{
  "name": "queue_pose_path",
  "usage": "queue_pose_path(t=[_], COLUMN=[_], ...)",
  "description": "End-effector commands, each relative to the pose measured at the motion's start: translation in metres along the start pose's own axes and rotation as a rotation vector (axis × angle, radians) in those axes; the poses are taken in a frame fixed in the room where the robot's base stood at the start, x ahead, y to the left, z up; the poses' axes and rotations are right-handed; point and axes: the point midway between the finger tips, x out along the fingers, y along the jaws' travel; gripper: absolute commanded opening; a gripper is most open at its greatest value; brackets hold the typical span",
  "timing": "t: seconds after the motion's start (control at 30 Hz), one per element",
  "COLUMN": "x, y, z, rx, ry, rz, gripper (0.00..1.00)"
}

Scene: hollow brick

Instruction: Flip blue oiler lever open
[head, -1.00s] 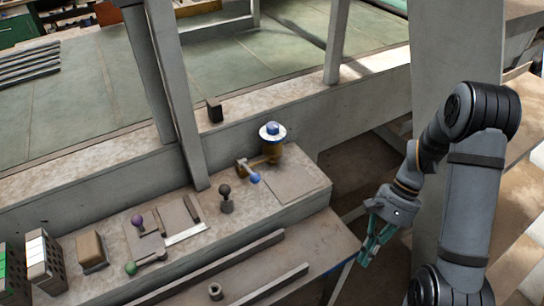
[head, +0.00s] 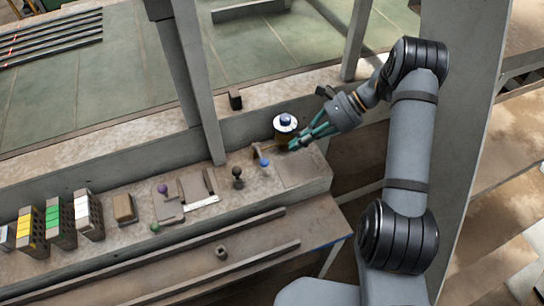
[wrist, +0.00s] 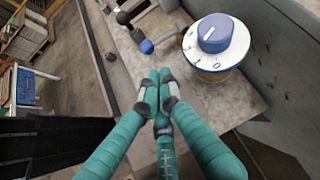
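The oiler (head: 286,124) is a brass-coloured cylinder with a white dial top and a blue knob. It stands near the right end of the bench ledge; the wrist view shows its dial (wrist: 216,40) at upper right. Its lever has a blue ball tip (head: 264,162) and sticks out toward the front of the ledge. In the wrist view the blue ball (wrist: 146,47) lies just beyond the fingertips. My gripper (head: 297,143) is beside the oiler, on its right. Its teal fingers (wrist: 158,88) come together at the tips with nothing between them, apart from lever and oiler.
A black-knobbed lever (head: 238,172) stands left of the blue one. Purple (head: 162,188) and green (head: 154,227) knobs are farther left, near several hollow bricks (head: 60,222). A grey upright post (head: 203,90) rises behind the ledge. A flat plate (head: 300,168) lies clear at the ledge's right end.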

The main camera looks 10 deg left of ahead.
Motion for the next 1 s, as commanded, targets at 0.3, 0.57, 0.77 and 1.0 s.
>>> queue_pose_path(t=[0.3,0.57,0.77,1.0], x=[0.001,0.027,0.063,0.093], y=[0.000,0.001,0.001,0.001], z=[0.000,0.003,0.003,0.001], rx=[0.000,0.002,0.002,0.000], ry=[0.000,-0.002,-0.003,0.000], rz=[0.000,0.005,0.004,0.002], gripper=[0.00,0.00,0.00,0.00])
